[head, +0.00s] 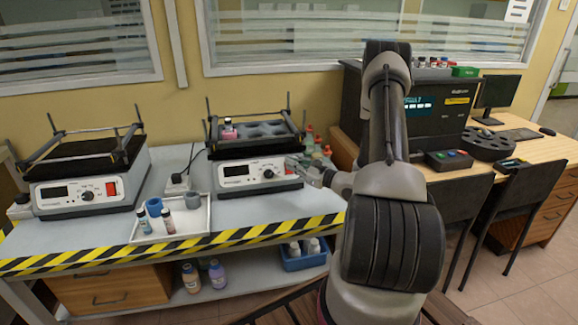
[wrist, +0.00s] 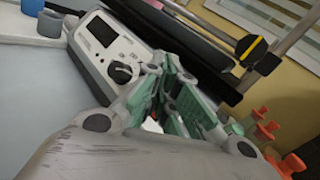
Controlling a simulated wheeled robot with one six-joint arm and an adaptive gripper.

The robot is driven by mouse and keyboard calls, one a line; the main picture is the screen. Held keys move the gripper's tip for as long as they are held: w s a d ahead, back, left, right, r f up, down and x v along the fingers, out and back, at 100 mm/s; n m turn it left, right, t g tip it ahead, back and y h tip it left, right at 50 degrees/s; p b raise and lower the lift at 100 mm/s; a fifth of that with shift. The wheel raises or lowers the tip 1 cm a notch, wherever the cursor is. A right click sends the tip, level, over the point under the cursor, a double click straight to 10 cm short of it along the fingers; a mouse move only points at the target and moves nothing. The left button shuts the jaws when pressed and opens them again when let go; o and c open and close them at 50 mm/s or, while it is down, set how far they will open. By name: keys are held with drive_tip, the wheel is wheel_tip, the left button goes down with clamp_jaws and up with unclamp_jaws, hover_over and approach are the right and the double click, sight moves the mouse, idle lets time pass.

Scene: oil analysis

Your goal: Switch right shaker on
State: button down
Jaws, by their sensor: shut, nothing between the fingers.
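The right shaker (head: 232,185) stands on the bench with a dark display (head: 236,170) and a knob (head: 268,174) on its white front. Its platform holds a black tray with a small pink-labelled bottle (head: 228,130). My gripper (head: 297,165) is shut and empty at the right end of this front panel, over the place of the switch, which it mostly hides. In the wrist view the fingertips (wrist: 166,66) are close to the panel, right of the knob (wrist: 122,73). A little red shows between the fingers. I cannot tell whether they touch the switch or which way it is set.
A left shaker (head: 62,207) with a red switch (head: 111,188) stands further left. A white tray (head: 180,233) with vials and cups lies between the shakers. Orange-capped bottles (wrist: 265,131) stand close by the gripper's right side. A dark analyser (head: 440,125) stands on the right desk.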

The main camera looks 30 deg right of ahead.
drive_tip(key=shift+w, duration=0.15)
idle(0.5)
drive_tip(key=shift+w+d+f, duration=0.1)
drive_tip(key=shift+w+f, duration=0.05)
drive_tip(key=shift+w, duration=0.1)
